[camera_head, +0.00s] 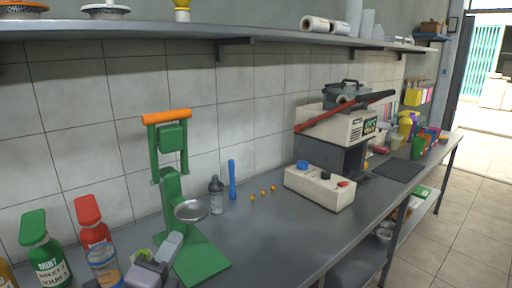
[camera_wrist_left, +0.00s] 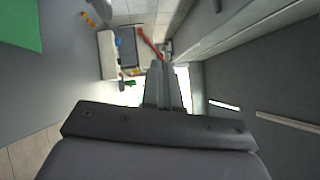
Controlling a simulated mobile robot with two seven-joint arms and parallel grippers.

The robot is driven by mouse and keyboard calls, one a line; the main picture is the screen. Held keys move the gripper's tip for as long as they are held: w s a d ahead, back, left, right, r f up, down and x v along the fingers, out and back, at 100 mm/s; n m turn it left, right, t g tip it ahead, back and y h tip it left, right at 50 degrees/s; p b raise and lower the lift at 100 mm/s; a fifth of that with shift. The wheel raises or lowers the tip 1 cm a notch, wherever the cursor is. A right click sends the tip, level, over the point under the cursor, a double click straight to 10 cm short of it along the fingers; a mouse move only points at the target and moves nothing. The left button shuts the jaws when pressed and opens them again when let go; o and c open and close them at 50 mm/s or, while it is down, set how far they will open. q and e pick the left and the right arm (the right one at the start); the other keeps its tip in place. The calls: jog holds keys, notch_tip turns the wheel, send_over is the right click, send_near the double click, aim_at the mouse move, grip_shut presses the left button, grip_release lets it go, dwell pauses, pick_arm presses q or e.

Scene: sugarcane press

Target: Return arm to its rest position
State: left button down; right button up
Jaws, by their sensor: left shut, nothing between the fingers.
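My left gripper (camera_head: 172,243) shows at the bottom of the head view, in front of the green press (camera_head: 172,185) and over the near edge of its green base plate. In the left wrist view its fingers (camera_wrist_left: 166,68) are together with nothing between them. The press has an orange handle bar (camera_head: 167,116) on top and a round metal dish (camera_head: 192,210) at its front. The green base plate also shows at the upper left of the left wrist view (camera_wrist_left: 18,22). My right gripper is not in view.
Red-capped (camera_head: 100,250) and green-capped (camera_head: 46,255) bottles stand left of my gripper. A control box (camera_head: 320,188) and cane machine (camera_head: 340,125) stand farther right. A shelf (camera_head: 230,28) runs overhead.

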pick_arm(q)
jog(key=s+a+f+n+g+y, duration=0.3)
jog(key=s+a+f+n+g, duration=0.1)
jog(key=s+f+n, duration=0.3)
jog(key=s+a+f+n+g+y, duration=0.2)
jog(key=s+a+f+n+g, duration=0.15)
jog(key=f+n, duration=0.4)
jog(key=s+f+n+g+h, duration=0.1)
jog(key=s+f+n+g, duration=0.25)
jog(key=s, duration=0.45)
jog(key=s+f+n+g, duration=0.3)
jog(key=s+f+g, duration=0.15)
jog(key=s, duration=0.45)
jog(key=w+d+f+t+h, duration=0.1)
jog(key=w+d+f+t, duration=0.1)
jog(key=w+f+t, duration=0.4)
notch_tip(320, 180, down, 3)
jog(key=shift+w+d+r+t+h, duration=0.15)
jog(key=shift+w+d+t+h, duration=0.2)
jog(key=shift+w+d+h, duration=0.05)
